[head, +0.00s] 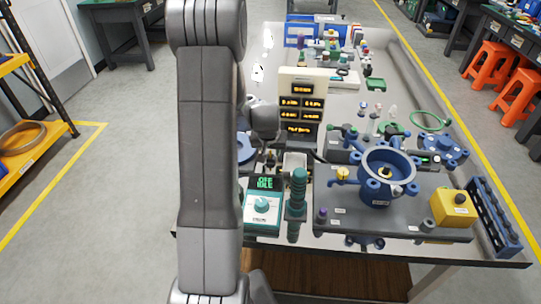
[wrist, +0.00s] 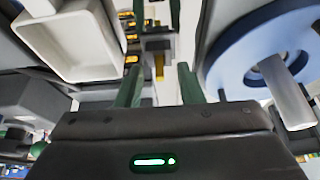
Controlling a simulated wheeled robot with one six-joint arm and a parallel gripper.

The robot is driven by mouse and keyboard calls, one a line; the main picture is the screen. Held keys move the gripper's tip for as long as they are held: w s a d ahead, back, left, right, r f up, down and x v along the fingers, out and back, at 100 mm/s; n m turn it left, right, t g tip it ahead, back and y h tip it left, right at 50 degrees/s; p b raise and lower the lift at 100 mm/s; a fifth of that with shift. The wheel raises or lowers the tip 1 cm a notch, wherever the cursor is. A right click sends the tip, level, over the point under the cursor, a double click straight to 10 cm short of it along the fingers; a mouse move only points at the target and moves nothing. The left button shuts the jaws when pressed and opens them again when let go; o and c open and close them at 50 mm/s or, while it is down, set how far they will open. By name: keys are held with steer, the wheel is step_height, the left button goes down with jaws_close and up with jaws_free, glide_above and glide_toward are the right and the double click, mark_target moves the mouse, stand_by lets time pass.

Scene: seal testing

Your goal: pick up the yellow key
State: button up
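In the wrist view a small, narrow yellow piece (wrist: 159,66), which looks like the yellow key, shows beyond my gripper (wrist: 159,72), in line with the gap between its dark green fingers. The fingers are apart and nothing is visibly held between them. I cannot tell how far the yellow piece is from the fingertips. In the head view my gripper (head: 269,160) is low over the left part of the bench, beside the display unit, partly hidden by my arm. I cannot make out the key there.
A white open tray (wrist: 78,45) and a blue disc (wrist: 248,58) flank my gripper in the wrist view. In the head view a display unit (head: 300,85), a green-handled tool (head: 298,188), a tester box (head: 262,207) and a blue round fixture (head: 388,165) crowd the bench.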

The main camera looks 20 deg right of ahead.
jaws_close()
steer(key=shift+r, duration=0.1)
